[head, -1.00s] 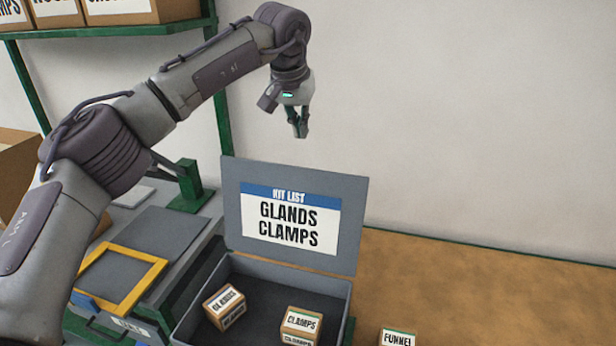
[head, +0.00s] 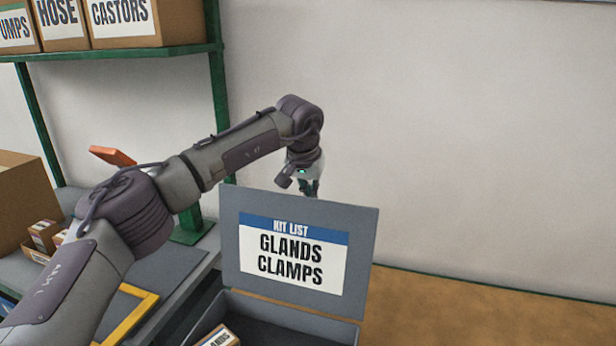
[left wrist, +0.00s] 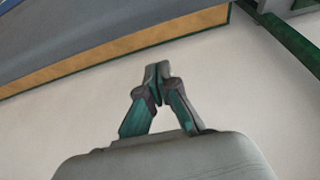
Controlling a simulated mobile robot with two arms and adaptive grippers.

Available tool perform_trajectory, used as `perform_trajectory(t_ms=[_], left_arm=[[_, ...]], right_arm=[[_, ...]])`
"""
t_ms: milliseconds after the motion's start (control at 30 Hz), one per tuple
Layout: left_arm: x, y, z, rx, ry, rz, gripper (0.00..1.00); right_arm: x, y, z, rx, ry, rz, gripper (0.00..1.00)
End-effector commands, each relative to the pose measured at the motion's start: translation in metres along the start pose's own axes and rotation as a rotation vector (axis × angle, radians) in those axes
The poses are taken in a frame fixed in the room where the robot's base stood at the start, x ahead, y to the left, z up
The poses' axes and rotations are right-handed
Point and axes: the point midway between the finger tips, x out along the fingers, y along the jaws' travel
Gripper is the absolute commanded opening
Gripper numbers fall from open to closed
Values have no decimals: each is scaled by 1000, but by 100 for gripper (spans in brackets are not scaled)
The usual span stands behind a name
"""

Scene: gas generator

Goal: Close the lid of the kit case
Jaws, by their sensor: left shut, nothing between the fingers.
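The kit case (head: 285,309) is open, its grey lid (head: 366,235) standing upright with a label reading KIT LIST, GLANDS, CLAMPS facing me. A glands box (head: 220,338) shows inside the case at the bottom edge of the head view. The rest of the case is cut off. My left gripper (head: 311,191) points down just above and behind the lid's top edge, its tips partly hidden by the lid. In the left wrist view its fingers (left wrist: 157,72) are together and empty. I cannot tell whether it touches the lid. My right gripper is not in view.
A shelf with a green frame (head: 110,52) holds cardboard boxes at the upper left. A yellow frame (head: 130,315) lies on the grey bench left of the case. A pale wall stands behind, and the brown floor at right is clear.

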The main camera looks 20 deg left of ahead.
Motion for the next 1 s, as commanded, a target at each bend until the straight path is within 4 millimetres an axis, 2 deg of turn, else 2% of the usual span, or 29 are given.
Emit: perform_trajectory(t_ms=[100, 300, 500, 1000], left_arm=[[22, 1, 1, 1, -2, 1, 0], [11, 0, 24, 2, 1, 0, 0], [7, 0, 36, 2, 1, 1, 0], [6, 0, 38, 0, 1, 1, 0]], right_arm=[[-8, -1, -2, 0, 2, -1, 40], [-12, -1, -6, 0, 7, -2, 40], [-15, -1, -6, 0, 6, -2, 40], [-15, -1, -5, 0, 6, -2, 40]])
